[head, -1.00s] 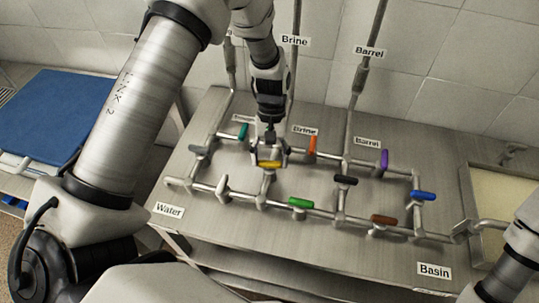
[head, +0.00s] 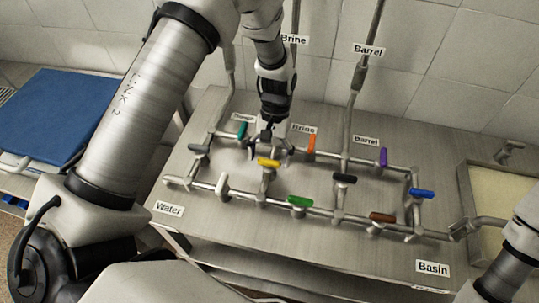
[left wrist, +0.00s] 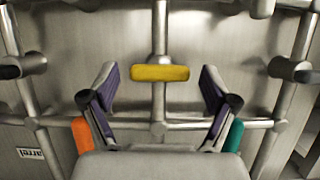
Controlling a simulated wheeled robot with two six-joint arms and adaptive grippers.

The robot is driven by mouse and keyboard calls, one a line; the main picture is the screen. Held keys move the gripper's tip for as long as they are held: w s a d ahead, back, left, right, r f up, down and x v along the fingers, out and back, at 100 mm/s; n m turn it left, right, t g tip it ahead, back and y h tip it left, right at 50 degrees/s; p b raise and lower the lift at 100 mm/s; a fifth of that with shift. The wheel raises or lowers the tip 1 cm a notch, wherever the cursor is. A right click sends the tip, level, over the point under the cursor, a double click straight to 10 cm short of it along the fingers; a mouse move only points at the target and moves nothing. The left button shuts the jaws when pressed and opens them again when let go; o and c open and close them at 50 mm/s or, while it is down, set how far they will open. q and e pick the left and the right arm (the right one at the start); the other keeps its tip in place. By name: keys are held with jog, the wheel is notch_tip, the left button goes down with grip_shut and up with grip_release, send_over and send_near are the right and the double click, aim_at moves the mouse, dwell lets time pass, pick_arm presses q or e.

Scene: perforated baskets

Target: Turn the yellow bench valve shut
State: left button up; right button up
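The yellow valve handle (head: 268,163) sits on a short cross pipe of the bench pipework, left of the middle in the head view. In the left wrist view the yellow handle (left wrist: 160,73) lies crosswise to the pipe under it. My left gripper (head: 269,146) is open and empty, just on the wall side of the handle. In the left wrist view its two fingers (left wrist: 160,82) stand wide apart, one to each side of the handle, with clear gaps. My right arm shows at the lower right of the head view; its gripper is out of view.
Near the gripper are a teal handle (head: 242,130) and an orange handle (head: 312,144). White (head: 222,186), green (head: 300,201), black (head: 345,179), purple (head: 383,157) and blue (head: 422,193) handles stand on the same pipework. A basin (head: 466,190) is at the right.

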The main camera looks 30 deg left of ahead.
pick_arm(q)
jog(key=v, duration=1.2)
dwell(0.3)
